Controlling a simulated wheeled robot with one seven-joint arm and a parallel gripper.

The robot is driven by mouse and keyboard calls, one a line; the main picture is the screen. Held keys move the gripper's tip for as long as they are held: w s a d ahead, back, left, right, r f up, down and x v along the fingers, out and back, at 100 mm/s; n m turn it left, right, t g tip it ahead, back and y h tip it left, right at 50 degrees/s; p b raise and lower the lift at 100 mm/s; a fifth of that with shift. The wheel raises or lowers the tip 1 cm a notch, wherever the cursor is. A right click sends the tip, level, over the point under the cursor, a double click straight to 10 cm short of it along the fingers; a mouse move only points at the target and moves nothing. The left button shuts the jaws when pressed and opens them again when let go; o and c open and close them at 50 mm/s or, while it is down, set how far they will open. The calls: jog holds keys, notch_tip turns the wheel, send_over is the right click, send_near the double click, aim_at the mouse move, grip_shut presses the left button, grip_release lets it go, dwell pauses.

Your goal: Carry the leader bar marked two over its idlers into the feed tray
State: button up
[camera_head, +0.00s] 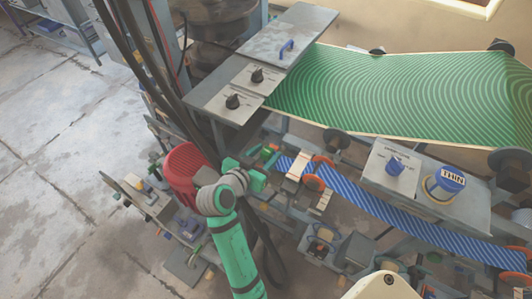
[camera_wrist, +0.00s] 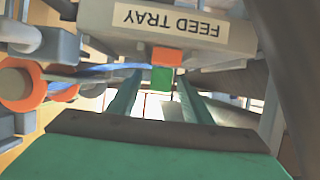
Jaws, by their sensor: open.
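My gripper (camera_wrist: 158,76) is open, its two green fingers pointing at a small block, orange on top and green below (camera_wrist: 163,72). The block shows between the fingertips; I cannot tell whether they touch it. The grey feed tray (camera_wrist: 215,45), its label upside down, lies just beyond in the wrist view. In the head view my gripper (camera_head: 260,172) is at the left end of the blue striped web (camera_head: 385,212). Orange idlers (camera_head: 314,183) stand beside that web, and one shows in the wrist view (camera_wrist: 18,85). No mark two is readable on any bar.
A green patterned web (camera_head: 410,95) spans the upper right. A grey box with knobs (camera_head: 250,82) stands above my gripper, and another panel with a blue knob (camera_head: 385,160) at right. A red rounded housing (camera_head: 184,168) is close to my arm's left. Floor at left is open.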

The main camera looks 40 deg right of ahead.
jog(key=v, duration=1)
jog(key=shift+s+a, duration=0.1)
